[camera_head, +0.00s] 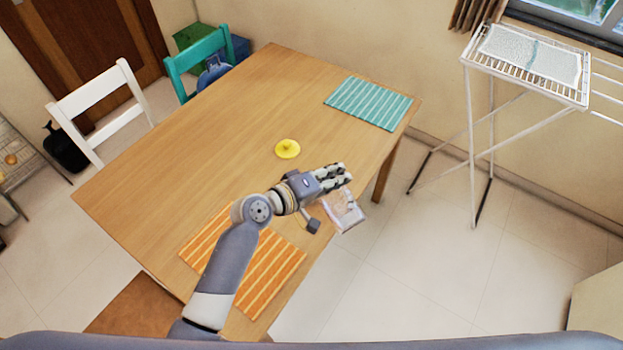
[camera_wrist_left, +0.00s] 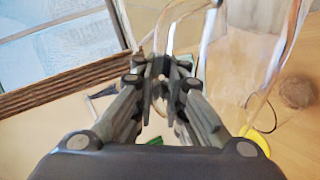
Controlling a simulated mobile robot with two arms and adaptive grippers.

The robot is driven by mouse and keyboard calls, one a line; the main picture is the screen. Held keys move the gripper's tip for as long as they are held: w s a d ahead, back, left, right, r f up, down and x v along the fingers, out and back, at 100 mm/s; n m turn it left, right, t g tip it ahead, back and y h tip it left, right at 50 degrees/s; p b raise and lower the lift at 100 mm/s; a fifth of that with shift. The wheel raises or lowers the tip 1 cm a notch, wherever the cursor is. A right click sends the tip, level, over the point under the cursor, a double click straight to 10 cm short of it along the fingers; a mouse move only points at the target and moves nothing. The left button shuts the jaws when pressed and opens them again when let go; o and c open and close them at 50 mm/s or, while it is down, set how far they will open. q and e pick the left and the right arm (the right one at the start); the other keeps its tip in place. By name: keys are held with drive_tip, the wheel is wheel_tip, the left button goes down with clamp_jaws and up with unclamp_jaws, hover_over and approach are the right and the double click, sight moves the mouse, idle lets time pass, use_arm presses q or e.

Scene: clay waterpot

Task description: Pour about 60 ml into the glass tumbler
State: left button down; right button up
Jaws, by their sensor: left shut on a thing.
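My left gripper (camera_head: 346,173) reaches over the right edge of the wooden table. It is shut on a clear, see-through vessel (camera_head: 343,213), which hangs just below and beside the fingers in the head view. In the left wrist view the clear vessel (camera_wrist_left: 236,62) fills the upper right, close beyond the fingers (camera_wrist_left: 160,95); its handle seems to be between them. Any water level in it is hard to make out. I cannot pick out a separate glass tumbler in either view. My right gripper is not in view.
A yellow knobbed lid-like thing (camera_head: 287,149) lies mid-table. An orange striped mat (camera_head: 255,275) lies at the near edge and a teal striped mat (camera_head: 368,103) at the far right. A white drying rack (camera_head: 583,95) stands right. Much of the table (camera_head: 190,150) is bare.

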sight(347, 200)
use_arm(q)
drive_tip(key=shift+w+a+r, duration=0.2)
drive_tip(key=shift+w+r, duration=0.1)
drive_tip(key=shift+w, duration=0.15)
idle(0.5)
drive_tip(key=shift+w+a, duration=0.1)
drive_tip(key=shift+w, duration=0.05)
idle(0.6)
drive_tip(key=s+d+f+m+b, duration=0.1)
drive_tip(key=s+d+f+m+t+b, duration=0.1)
drive_tip(key=s+f, duration=0.1)
drive_tip(key=shift+s+d+y+b, duration=0.1)
drive_tip(key=shift+s+y+b, duration=0.1)
drive_tip(key=shift+y+b, duration=0.15)
drive_tip(key=shift+s+d, duration=0.1)
drive_tip(key=shift+s+d+f+m+t+b, duration=0.1)
drive_tip(key=shift+s+f+m+t+b, duration=0.15)
drive_tip(key=shift+f+b, duration=0.2)
drive_tip(key=shift+s+d+f+m+t+b, duration=0.1)
drive_tip(key=shift+f+m+b, duration=0.25)
drive_tip(key=shift+f, duration=0.05)
drive_tip(key=shift+s, duration=0.1)
